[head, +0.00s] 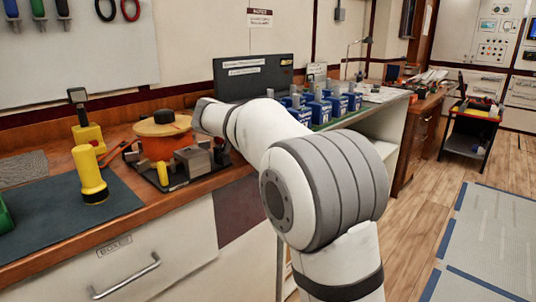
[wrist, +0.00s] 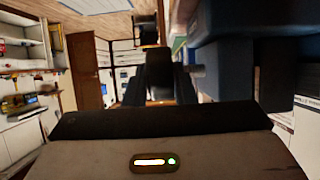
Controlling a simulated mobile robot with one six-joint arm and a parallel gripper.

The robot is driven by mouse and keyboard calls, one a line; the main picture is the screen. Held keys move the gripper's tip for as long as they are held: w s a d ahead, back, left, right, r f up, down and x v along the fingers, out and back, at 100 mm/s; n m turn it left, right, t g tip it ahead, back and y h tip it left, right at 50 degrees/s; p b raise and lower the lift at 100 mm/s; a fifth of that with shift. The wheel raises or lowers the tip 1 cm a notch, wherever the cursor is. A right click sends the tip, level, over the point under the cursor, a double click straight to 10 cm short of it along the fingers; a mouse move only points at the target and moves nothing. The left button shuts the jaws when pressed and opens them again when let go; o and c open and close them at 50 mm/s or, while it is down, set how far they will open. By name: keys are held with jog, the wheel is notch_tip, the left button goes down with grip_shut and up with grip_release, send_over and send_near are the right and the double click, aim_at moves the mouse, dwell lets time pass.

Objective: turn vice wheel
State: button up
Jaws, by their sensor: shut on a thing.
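In the head view a row of several blue units (head: 321,108) with grey tops stands on the far bench, partly behind my arm. I cannot make out a vice wheel clearly in either view. In the wrist view my gripper (wrist: 160,72) shows as dark fingers at the centre, closed around a small dark part that they mostly hide. A large blue body (wrist: 228,70), close and blurred, lies just to the right of the fingers. In the head view my gripper is hidden behind my own arm.
The near counter holds a yellow torch (head: 89,174), an orange round reel (head: 163,133) and a grey block-like fixture (head: 193,161). A dark case (head: 252,76) stands behind my arm. A black cart (head: 469,132) stands at the right, with open floor in front.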

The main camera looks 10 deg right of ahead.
jog(key=shift+f+t+h+b, duration=0.1)
jog(key=shift+t+h+b, duration=0.25)
jog(key=shift+b, duration=0.85)
jog(key=o, duration=1)
jog(key=shift+s, duration=0.1)
notch_tip(320, 180, up, 10)
jog(key=p, duration=0.4)
